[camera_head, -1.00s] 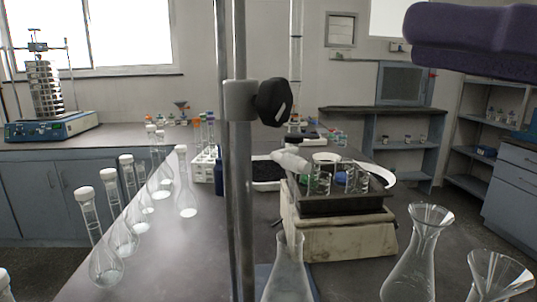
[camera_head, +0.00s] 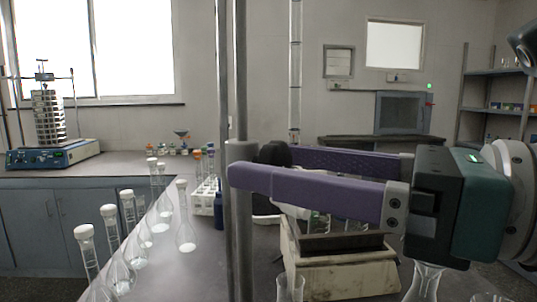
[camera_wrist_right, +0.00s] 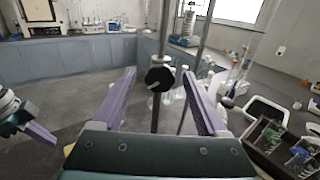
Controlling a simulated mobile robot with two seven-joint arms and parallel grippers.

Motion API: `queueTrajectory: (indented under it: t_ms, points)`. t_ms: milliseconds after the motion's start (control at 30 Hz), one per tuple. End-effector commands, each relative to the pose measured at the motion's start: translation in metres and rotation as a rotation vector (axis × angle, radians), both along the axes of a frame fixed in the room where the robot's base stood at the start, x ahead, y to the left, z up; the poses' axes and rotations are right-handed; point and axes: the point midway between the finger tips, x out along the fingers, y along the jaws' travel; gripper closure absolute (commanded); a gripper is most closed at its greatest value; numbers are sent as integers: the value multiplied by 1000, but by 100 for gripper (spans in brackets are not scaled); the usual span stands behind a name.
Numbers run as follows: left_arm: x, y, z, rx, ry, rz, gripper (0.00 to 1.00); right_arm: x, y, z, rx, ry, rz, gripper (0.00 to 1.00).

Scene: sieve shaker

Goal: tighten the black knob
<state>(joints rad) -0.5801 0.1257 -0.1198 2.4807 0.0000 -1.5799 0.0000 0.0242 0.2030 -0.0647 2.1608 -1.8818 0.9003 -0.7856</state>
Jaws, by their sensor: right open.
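The black knob (camera_head: 273,153) sits on a grey clamp (camera_head: 241,152) on an upright metal post. In the head view the near finger partly hides it. My right gripper (camera_head: 262,164) comes in from the right, open, with long purple fingers. In the right wrist view the knob (camera_wrist_right: 159,79) lies between the spread fingertips of the right gripper (camera_wrist_right: 158,75), with a gap on either side. How deep it sits between them is hard to tell. Part of my left gripper (camera_wrist_right: 40,135) shows at the left edge of the wrist view; its opening is unclear.
Stoppered flasks (camera_head: 185,235) line the bench left of the post. A beige instrument (camera_head: 340,272) stands below the right gripper, with glass flasks near it. A sieve shaker (camera_head: 50,130) stands on the far left bench. A tube rack (camera_head: 207,198) is behind the post.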

Motion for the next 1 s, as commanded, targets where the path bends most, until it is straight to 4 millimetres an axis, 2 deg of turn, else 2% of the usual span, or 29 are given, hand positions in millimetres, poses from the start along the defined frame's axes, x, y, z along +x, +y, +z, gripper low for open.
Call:
queueTrajectory:
  t_ms: [167, 833, 1000]
  points:
    - [0, 0, 0, -1, 0, 1, 100, 0, 0, 0, 0, 0, 0, 24]
    - [0, -3, 0, -10, 1, 6, 100, 0, 0, 0, 1, 1, 0, 100]
    - [0, -3, 0, -9, 0, 6, 100, 0, 0, 0, 1, 2, 0, 100]
